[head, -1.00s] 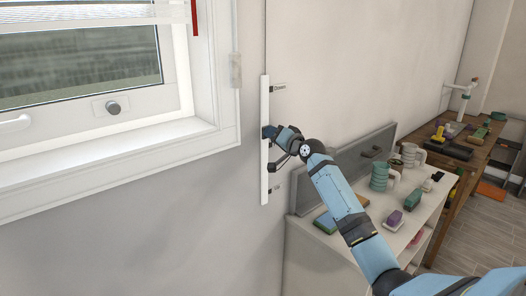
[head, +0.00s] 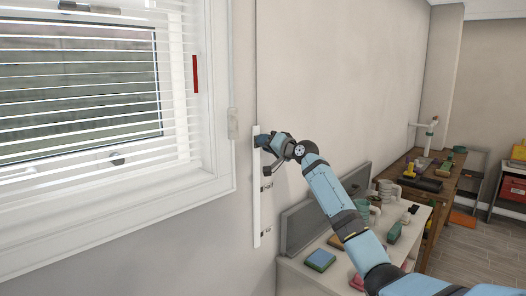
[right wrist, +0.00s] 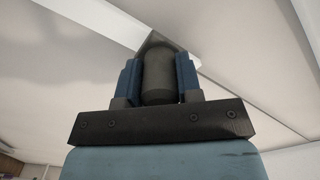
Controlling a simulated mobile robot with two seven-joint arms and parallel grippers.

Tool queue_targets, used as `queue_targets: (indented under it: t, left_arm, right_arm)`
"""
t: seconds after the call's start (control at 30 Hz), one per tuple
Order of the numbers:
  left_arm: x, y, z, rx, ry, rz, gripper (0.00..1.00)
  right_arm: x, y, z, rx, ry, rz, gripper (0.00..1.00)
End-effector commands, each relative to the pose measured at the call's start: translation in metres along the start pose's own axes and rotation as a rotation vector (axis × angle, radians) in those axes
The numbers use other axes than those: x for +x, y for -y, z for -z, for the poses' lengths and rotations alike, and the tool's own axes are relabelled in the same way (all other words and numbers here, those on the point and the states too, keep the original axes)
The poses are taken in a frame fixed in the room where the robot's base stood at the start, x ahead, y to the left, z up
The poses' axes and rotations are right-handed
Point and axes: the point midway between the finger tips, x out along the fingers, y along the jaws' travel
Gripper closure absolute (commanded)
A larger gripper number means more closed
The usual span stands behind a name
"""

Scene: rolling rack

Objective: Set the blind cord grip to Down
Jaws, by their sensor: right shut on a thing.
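A white vertical rail (head: 257,215) is fixed to the wall right of the window. Small labels beside it show at mid-height (head: 267,187) and near its bottom (head: 267,231). My right gripper (head: 262,141) is at the rail's upper end. In the right wrist view its two blue fingers are shut on the dark grey cord grip (right wrist: 158,78), a rounded cylinder. In the head view my gripper mostly hides the grip, and the top label does not show. The blind (head: 80,96) hangs with its slats spread down across the window. My left gripper is not in view.
The window frame and sill (head: 120,215) are left of the rail. A red strip (head: 195,73) is on the frame. A low white shelf (head: 305,275) with mugs and a grey back panel (head: 310,222) stands at lower right, under my arm. A wooden bench (head: 445,195) is beyond.

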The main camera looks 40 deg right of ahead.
Motion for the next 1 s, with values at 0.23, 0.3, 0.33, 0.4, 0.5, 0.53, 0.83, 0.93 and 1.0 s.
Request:
queue_targets:
  t: [0.23, 0.3, 0.33, 0.4, 0.5, 0.53, 0.83, 0.93, 1.0]
  left_arm:
    - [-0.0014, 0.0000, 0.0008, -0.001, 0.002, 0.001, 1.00]
    - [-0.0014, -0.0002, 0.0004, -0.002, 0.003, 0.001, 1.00]
    - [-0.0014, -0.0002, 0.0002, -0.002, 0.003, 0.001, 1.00]
    - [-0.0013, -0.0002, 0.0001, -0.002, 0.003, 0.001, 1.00]
    - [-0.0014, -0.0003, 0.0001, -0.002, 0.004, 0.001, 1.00]
    - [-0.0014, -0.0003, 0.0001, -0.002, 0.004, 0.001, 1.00]
    - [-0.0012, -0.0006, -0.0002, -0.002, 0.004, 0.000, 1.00]
    - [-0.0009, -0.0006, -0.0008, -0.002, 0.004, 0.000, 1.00]
    - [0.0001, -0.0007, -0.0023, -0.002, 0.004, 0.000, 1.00]
  right_arm:
    - [-0.0004, 0.0045, 0.0078, 0.000, -0.001, 0.002, 1.00]
    - [-0.0006, 0.0048, 0.0084, 0.000, -0.002, 0.002, 1.00]
    - [-0.0006, 0.0049, 0.0087, 0.000, -0.003, 0.002, 1.00]
    - [-0.0008, 0.0052, 0.0092, 0.000, -0.004, 0.003, 1.00]
    - [-0.0010, 0.0056, 0.0100, -0.001, -0.006, 0.003, 1.00]
    - [-0.0010, 0.0057, 0.0102, -0.001, -0.006, 0.004, 0.65]
    - [-0.0004, 0.0041, 0.0077, 0.000, -0.002, 0.001, 0.42]
    - [-0.0013, 0.0035, 0.0069, 0.000, -0.001, 0.001, 0.42]
    - [-0.0052, 0.0027, 0.0063, -0.002, -0.001, 0.000, 0.42]
